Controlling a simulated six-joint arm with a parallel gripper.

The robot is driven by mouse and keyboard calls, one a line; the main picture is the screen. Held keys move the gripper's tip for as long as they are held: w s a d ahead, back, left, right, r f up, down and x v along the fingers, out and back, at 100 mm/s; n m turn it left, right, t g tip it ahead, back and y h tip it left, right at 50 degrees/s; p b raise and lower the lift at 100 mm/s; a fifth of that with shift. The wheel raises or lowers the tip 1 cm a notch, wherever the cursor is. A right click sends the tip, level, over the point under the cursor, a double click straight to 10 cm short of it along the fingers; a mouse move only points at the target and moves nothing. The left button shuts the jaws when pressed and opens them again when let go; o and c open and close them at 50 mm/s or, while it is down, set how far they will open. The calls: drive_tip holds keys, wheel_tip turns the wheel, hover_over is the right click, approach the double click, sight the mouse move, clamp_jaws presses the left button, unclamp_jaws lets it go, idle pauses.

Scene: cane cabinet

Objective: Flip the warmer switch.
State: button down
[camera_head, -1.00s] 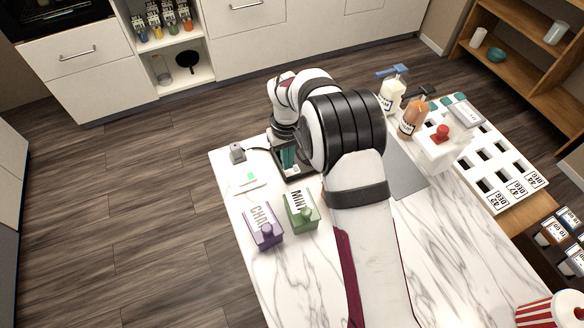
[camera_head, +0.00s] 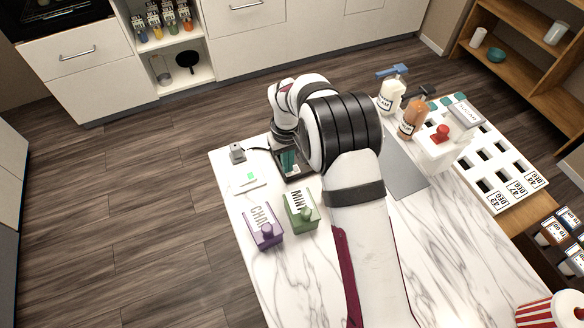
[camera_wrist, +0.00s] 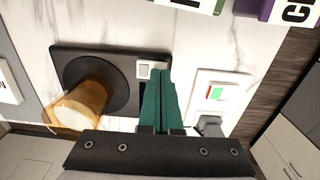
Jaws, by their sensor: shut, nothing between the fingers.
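The warmer is a black base with a round plate, seen in the wrist view (camera_wrist: 64,60) and partly behind my arm in the head view (camera_head: 293,176). A small pale rocker switch (camera_wrist: 145,71) sits at a corner of the base. An amber vessel (camera_wrist: 92,98) stands on the round plate. My gripper (camera_wrist: 162,74) has its teal fingers shut with nothing between them. The fingertips are right beside the switch, at its right in the wrist view; I cannot tell whether they touch it. The gripper also shows in the head view (camera_head: 288,150).
A white pad with a green-and-red display (camera_wrist: 213,91) lies beside the warmer. A grey block (camera_head: 237,152) stands near it. Purple (camera_head: 263,228) and green (camera_head: 301,211) labelled boxes stand in front. Pump bottles (camera_head: 392,97) stand at the right. The marble counter's front is mostly clear.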

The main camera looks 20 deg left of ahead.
drive_tip(key=shift+f, duration=0.15)
wheel_tip(320, 180, up, 7)
drive_tip(key=shift+f, duration=0.15)
idle(0.5)
drive_tip(key=s+d+r+m, duration=0.3)
drive_tip(key=d+r, duration=0.3)
drive_tip(key=d, duration=0.1)
drive_tip(key=s+d+r+m, duration=0.35)
drive_tip(key=d+r, duration=0.25)
drive_tip(key=d, duration=0.2)
drive_tip(key=s+d+m+y, duration=0.1)
drive_tip(key=s+d+m, duration=0.3)
drive_tip(key=s, duration=0.6)
drive_tip(key=s+d+m, duration=0.4)
drive_tip(key=s+d, duration=0.2)
drive_tip(key=s, duration=0.4)
drive_tip(key=shift+s+r+y, duration=0.15)
drive_tip(key=shift+r+y, duration=0.05)
drive_tip(key=shift+y, duration=0.2)
